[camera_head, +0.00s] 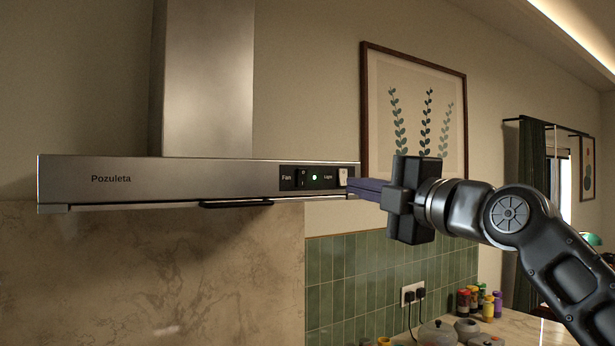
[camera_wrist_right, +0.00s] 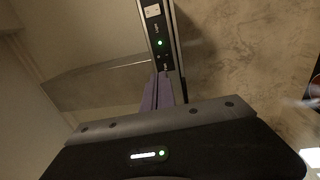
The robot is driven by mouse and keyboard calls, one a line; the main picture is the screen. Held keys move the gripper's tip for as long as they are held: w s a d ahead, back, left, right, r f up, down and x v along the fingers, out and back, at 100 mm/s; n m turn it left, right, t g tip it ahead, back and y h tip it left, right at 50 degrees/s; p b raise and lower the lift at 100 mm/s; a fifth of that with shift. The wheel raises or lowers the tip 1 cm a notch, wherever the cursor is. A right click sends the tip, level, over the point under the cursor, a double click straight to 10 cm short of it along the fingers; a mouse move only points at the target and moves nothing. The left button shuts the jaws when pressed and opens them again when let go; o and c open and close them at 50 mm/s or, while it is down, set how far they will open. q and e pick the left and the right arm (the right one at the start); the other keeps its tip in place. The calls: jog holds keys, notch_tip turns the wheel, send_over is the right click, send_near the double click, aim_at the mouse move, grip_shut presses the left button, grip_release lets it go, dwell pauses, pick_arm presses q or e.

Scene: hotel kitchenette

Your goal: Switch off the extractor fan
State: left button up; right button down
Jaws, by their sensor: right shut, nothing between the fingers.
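The extractor hood (camera_head: 220,172) is a steel canopy on the wall, with "Pozuleta" on its front. Its black control panel (camera_head: 327,178) bears a dark fan switch (camera_head: 302,178) beside the word "Fan", a lit green lamp (camera_head: 314,178) and a pale light switch (camera_head: 343,177). The wrist view also shows the lamp (camera_wrist_right: 160,43) and light switch (camera_wrist_right: 152,11). My right gripper (camera_head: 350,185) is shut and empty, its purple fingers at the panel's right end in the head view. In the wrist view the fingers partly cover the "Fan" end; contact cannot be told. My left gripper is out of view.
A dark rail (camera_head: 235,204) runs under the hood's front edge. Below right are a green tiled wall (camera_head: 345,270), a socket with plugs (camera_head: 412,293), pots (camera_head: 438,332) and several coloured jars (camera_head: 474,301) on the counter. A framed picture (camera_head: 415,105) hangs behind my right gripper.

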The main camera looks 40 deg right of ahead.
jog(key=shift+s+a+r, duration=0.1)
jog(key=p, duration=0.6)
send_near(302, 173)
jog(key=w, duration=0.2)
jog(key=w+r, duration=0.1)
jog(key=w, duration=0.2)
jog(key=shift+w, duration=0.2)
jog(key=shift+w+p, duration=0.3)
jog(key=shift+w, duration=0.4)
jog(key=shift+f, duration=0.1)
